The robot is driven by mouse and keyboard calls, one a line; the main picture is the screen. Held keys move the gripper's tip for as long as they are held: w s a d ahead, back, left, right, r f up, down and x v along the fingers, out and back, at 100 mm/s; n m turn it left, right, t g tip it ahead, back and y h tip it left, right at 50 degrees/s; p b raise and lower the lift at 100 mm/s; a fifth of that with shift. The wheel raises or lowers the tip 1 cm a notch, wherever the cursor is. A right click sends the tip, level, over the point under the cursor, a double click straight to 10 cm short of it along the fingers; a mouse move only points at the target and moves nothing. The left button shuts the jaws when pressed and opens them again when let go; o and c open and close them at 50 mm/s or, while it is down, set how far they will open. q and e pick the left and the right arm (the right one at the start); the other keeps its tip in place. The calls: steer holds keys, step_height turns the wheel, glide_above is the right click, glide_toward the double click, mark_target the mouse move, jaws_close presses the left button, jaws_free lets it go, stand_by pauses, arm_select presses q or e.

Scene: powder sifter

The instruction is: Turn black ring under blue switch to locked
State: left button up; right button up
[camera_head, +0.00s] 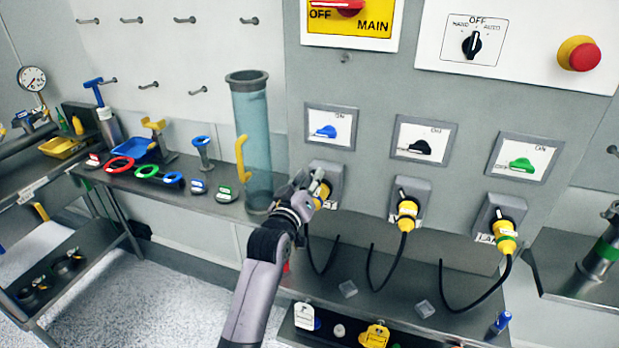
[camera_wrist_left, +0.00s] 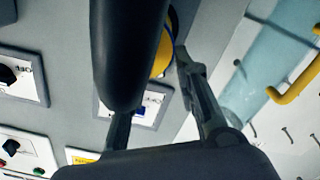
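The blue switch (camera_head: 326,132) is on a white plate on the grey panel, and it also shows in the left wrist view (camera_wrist_left: 140,111). Below it, a yellow plug (camera_head: 321,194) sits in a grey socket (camera_head: 331,176). My left gripper (camera_head: 318,186) is at this plug, with its fingers at the plug's sides. In the left wrist view, one finger lies close to the yellow plug part (camera_wrist_left: 163,55). A thick black cable (camera_wrist_left: 128,50) hides the other fingertip. The black ring cannot be made out behind the gripper. My right gripper is not in view.
Two similar yellow plugs (camera_head: 406,212) (camera_head: 504,236) with hanging black cables are to the right, under the black switch (camera_head: 417,147) and green switch (camera_head: 521,164). A tall clear tube (camera_head: 250,140) stands close on the left. A shelf with tags (camera_head: 375,335) is below.

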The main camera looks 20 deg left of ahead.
arm_select(q)
steer(key=shift+c, duration=0.3)
jaws_close()
stand_by(0.3)
